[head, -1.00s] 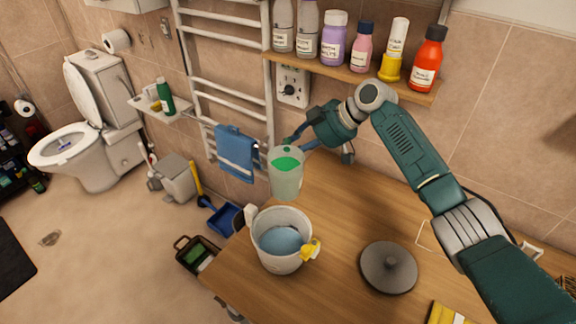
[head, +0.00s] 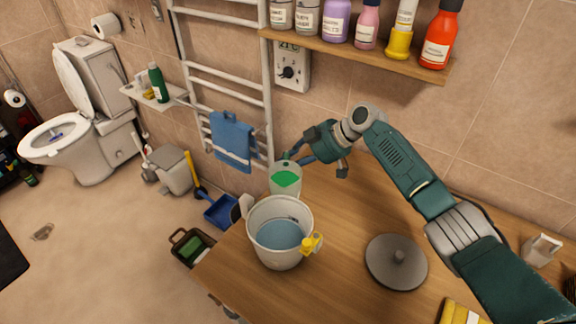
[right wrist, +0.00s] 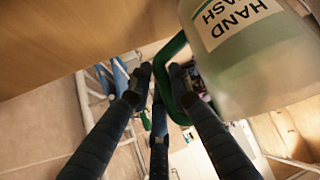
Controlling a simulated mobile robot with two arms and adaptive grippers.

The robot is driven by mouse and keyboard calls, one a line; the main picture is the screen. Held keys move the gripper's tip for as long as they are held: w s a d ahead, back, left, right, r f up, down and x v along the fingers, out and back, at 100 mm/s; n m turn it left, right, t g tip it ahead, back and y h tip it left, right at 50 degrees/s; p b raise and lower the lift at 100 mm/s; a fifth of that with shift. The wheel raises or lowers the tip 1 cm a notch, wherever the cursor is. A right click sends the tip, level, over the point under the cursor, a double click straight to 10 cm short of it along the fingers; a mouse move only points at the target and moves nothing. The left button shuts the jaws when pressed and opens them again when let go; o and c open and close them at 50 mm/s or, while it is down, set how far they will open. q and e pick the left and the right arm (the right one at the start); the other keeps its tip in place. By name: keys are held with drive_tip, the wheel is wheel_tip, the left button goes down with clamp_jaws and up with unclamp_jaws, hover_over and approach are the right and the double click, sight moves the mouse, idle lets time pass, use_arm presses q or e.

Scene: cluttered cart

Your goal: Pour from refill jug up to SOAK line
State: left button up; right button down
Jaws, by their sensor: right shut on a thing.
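The jug (head: 285,188) is translucent with green contents and looks about upright. Its lower part is hidden behind the bucket's far rim in the head view. In the right wrist view the jug (right wrist: 262,65) carries a "HAND WASH" label and a green handle (right wrist: 172,52). My right gripper (head: 293,158) is shut on that handle, and its fingers (right wrist: 158,88) close around it in the wrist view. A white bucket (head: 283,257) with a yellow clip (head: 312,243) stands on the counter, holding blue liquid (head: 281,234). No SOAK line is readable. My left gripper is not in view.
A round grey lid (head: 397,262) lies right of the bucket on the wooden counter (head: 335,285). A shelf of bottles (head: 360,47) hangs above. A towel rail (head: 228,84) with a blue towel (head: 232,138) stands behind. A yellow item (head: 460,313) lies at the front right.

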sight(287, 153)
drive_tip(key=shift+r, duration=0.1)
drive_tip(key=shift+r, duration=0.1)
drive_tip(key=r+p, duration=0.2)
drive_tip(key=p, duration=0.1)
drive_tip(key=r+t+p, duration=0.1)
drive_tip(key=p, duration=0.1)
drive_tip(key=shift+s+a+r, duration=0.1)
drive_tip(key=shift+s+r, duration=0.1)
drive_tip(key=shift+s, duration=0.15)
drive_tip(key=shift+s+r+n+t+p, duration=0.1)
drive_tip(key=shift+r+n+t+p, duration=0.2)
drive_tip(key=shift+r+p, duration=0.5)
drive_tip(key=r+p, duration=0.1)
drive_tip(key=p, duration=0.1)
drive_tip(key=r+t+p, duration=0.1)
drive_tip(key=r+p, duration=0.1)
drive_tip(key=shift+s+n, duration=0.3)
drive_tip(key=shift+s, duration=0.1)
drive_tip(key=shift+a, duration=0.1)
